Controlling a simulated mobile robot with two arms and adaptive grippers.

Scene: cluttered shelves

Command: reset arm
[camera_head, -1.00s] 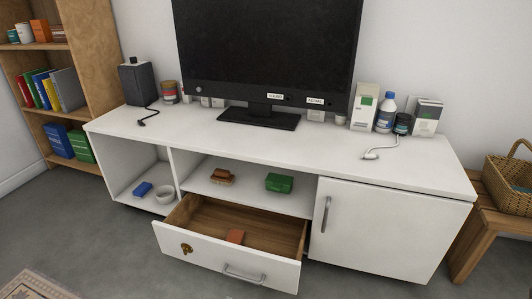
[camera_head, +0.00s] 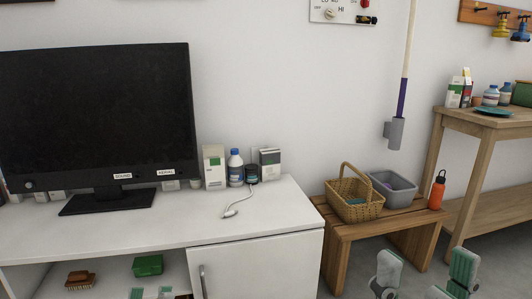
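The rest of both arms is below the picture.
The white TV cabinet (camera_head: 262,218) carries a television (camera_head: 95,115), bottles and boxes. The wooden bench (camera_head: 345,230) holds a wicker basket (camera_head: 352,212), a grey bin (camera_head: 402,197) and an orange bottle (camera_head: 437,190). A wooden table (camera_head: 500,128) stands at the right.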

